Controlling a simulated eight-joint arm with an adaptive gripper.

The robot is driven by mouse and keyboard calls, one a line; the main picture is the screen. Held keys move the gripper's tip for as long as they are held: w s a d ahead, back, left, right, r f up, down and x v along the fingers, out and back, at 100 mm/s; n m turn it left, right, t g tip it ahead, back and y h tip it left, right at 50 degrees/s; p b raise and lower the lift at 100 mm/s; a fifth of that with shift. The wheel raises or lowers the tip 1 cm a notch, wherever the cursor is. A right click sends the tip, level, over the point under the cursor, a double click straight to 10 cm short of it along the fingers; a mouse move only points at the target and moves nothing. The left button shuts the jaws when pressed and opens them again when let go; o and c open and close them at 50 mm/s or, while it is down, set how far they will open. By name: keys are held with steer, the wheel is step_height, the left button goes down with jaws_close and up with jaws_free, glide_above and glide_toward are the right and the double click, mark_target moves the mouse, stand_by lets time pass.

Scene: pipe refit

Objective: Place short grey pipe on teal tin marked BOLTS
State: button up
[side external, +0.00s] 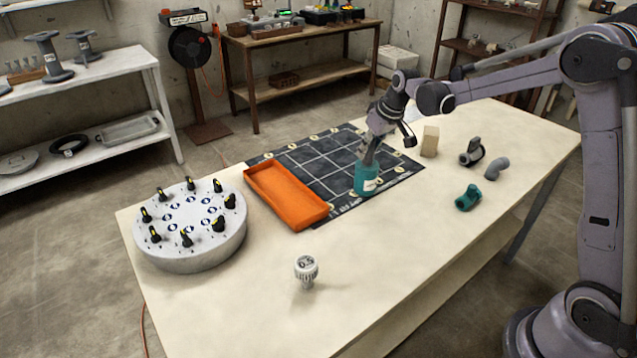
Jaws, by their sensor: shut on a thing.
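The teal tin (366,182) stands upright on the dark gridded mat, with a pale label low on its side. My gripper (368,157) points down directly over the tin's top. It is shut on a small grey piece, which looks like the short grey pipe (367,161). The fingers hide most of this piece. I cannot tell whether it touches the tin or is just above it. The tin's lettering is too small to read.
An orange tray (288,197) lies left of the tin. A round grey knob board (190,228) and a white gauge (306,270) stand nearer. A tan block (430,141), black-and-grey valve (471,152), grey elbow (497,168) and teal fitting (467,198) sit right.

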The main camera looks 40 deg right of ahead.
steer(key=shift+f, duration=0.1)
steer(key=o, duration=1)
steer(key=v, duration=1.2)
steer(key=s+a+f+t, duration=0.1)
steer(key=s+a, duration=0.3)
steer(key=s, duration=0.3)
steer(key=s+a+f, duration=0.2)
steer(key=s+a, duration=0.2)
steer(key=s, duration=0.3)
steer(key=s+a+f+t, duration=0.1)
steer(key=s+a, duration=0.3)
steer(key=s, duration=0.4)
steer(key=shift+f+t, duration=0.3)
